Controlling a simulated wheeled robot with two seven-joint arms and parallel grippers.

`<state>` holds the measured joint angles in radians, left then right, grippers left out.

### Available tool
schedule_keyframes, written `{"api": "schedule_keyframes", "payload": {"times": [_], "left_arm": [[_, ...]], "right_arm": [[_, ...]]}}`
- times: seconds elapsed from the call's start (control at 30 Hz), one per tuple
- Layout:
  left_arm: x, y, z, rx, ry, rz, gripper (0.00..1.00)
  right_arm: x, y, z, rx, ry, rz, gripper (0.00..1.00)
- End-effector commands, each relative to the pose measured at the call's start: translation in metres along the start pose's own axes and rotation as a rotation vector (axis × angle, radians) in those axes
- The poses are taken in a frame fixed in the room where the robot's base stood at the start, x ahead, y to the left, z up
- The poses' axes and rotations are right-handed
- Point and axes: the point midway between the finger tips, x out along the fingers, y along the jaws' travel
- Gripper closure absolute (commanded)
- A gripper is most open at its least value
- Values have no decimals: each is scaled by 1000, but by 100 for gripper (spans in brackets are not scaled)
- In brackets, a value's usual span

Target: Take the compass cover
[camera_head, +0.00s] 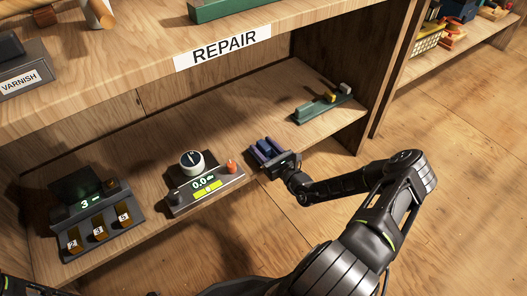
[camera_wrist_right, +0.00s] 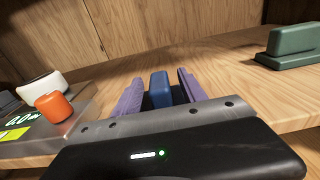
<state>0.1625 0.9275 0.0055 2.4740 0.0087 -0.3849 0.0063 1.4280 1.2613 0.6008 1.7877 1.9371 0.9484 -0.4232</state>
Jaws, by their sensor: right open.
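My right gripper (camera_head: 268,147) is open at the front of the lower shelf. In the right wrist view its two purple fingers (camera_wrist_right: 160,92) stand on either side of a small blue upright block (camera_wrist_right: 160,87), with a gap on each side. I cannot tell whether this block is the compass cover. A round white compass with a dark face (camera_head: 192,159) sits on a grey device (camera_head: 212,190) with a 0.0 readout, left of my right gripper. The compass's white side (camera_wrist_right: 42,86) also shows in the right wrist view. My left gripper is not in view.
An orange knob (camera_head: 231,167) stands on the grey device, close to my right gripper. A green fixture (camera_head: 323,107) lies further right. A dark unit with numbered slots (camera_head: 96,215) is at the far left. The upper REPAIR shelf (camera_head: 140,62) overhangs.

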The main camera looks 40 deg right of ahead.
Motion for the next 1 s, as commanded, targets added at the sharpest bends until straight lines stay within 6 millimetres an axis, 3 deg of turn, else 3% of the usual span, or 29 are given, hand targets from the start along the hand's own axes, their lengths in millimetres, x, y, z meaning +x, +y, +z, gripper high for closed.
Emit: {"api": "schedule_keyframes", "payload": {"times": [0.4,1.0], "left_arm": [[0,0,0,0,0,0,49],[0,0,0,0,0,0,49]], "right_arm": [[0,0,0,0,0,0,52],[0,0,0,0,0,0,100]]}}
